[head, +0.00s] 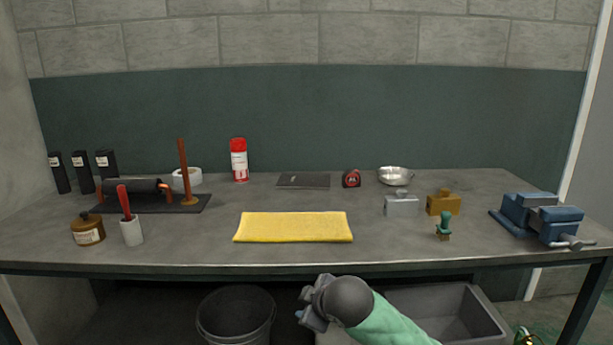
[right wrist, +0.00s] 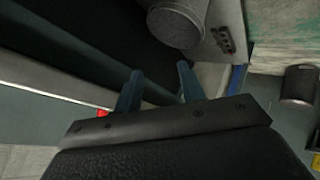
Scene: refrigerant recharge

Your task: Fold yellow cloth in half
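The yellow cloth (head: 293,227) lies flat as a wide rectangle near the front middle of the workbench. It has straight edges, and I cannot tell how many layers it has. My right gripper (head: 306,306) is in front of the bench, below its front edge and apart from the cloth. In the right wrist view its two fingers (right wrist: 160,82) stand apart with nothing between them. The cloth does not show in the right wrist view. My left gripper is not in view.
The grey workbench (head: 385,242) has clear room around the cloth. A white cup with a red-handled tool (head: 131,231) and a brown jar (head: 88,229) stand left. A green-handled tool (head: 444,226) and blue vise (head: 540,215) are right. A dark bin (head: 236,316) stands below.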

